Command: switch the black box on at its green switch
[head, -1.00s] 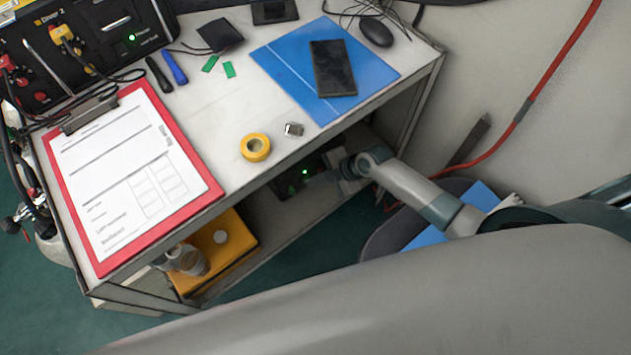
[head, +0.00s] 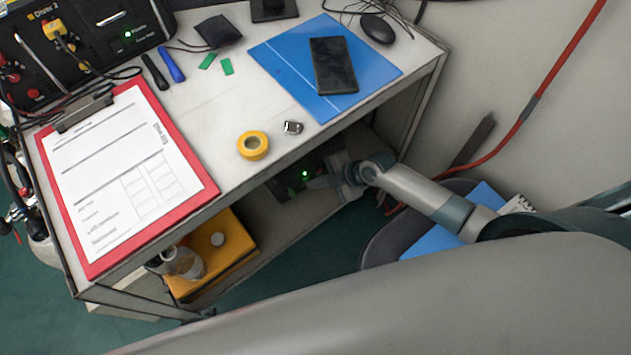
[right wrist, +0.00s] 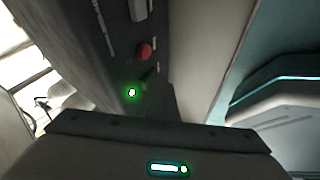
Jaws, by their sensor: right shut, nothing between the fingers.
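The black box (head: 288,187) stands on the lower shelf under the table top, partly hidden by the top and by my right gripper. A small green light (head: 305,174) glows on it. In the right wrist view its dark front (right wrist: 112,60) carries the glowing green light (right wrist: 131,92) and a round red button (right wrist: 145,51); I cannot tell whether the light is the green switch itself. My right gripper (head: 318,183) is shut and empty, close to the box's front just below the light; contact cannot be told. My left gripper is not in view.
The table top (head: 195,115) lies above the box, its front edge close over my right arm. A clipboard (head: 130,165), yellow tape roll (head: 253,146) and blue folder (head: 285,60) lie on it. A yellow case (head: 235,250) stands left on the shelf. A dark chair (head: 385,235) is under my arm.

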